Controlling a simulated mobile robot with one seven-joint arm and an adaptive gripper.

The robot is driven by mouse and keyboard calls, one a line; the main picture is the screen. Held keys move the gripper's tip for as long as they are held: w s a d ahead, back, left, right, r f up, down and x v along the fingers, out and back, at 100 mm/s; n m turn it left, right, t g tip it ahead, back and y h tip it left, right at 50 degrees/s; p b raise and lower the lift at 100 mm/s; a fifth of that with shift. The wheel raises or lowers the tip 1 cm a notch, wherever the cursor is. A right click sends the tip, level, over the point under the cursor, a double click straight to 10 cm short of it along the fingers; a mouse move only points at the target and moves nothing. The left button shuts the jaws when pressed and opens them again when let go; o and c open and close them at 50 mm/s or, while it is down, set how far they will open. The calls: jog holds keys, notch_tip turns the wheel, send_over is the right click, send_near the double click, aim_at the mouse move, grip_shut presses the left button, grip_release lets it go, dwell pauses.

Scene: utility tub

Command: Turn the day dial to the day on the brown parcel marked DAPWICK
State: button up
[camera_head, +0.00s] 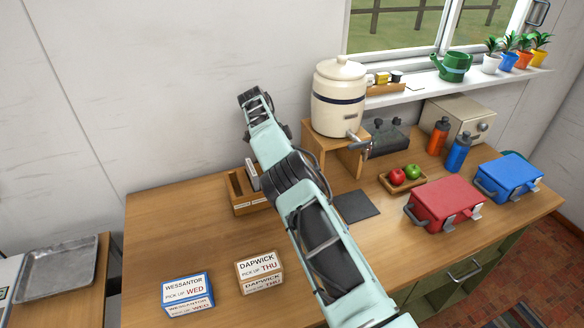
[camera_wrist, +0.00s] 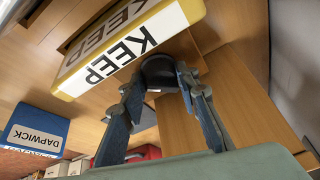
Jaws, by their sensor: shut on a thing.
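The brown DAPWICK parcel (camera_head: 259,271) stands at the front of the bench in the head view, and its label reads PICK UP THU. In the wrist view my gripper (camera_wrist: 160,85) is shut on a dark round knob (camera_wrist: 160,68) between its fingertips. No day markings show on the knob, and I cannot tell its setting. A blue WESSANTOR parcel (camera_head: 188,293) left of the brown one reads PICK UP WED.
A yellow-edged white KEEP block (camera_wrist: 130,45) is close beside my fingers. A blue box marked DAPWICK (camera_wrist: 36,130) shows in the wrist view. A wooden organiser (camera_head: 238,190) is left of my arm. A crock (camera_head: 339,97), red lunchbox (camera_head: 445,203) and blue lunchbox (camera_head: 510,177) stand right.

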dwell(0.7)
jog(key=o, duration=1.1)
jog(key=shift+n+b, duration=0.4)
jog(key=shift+b, duration=0.3)
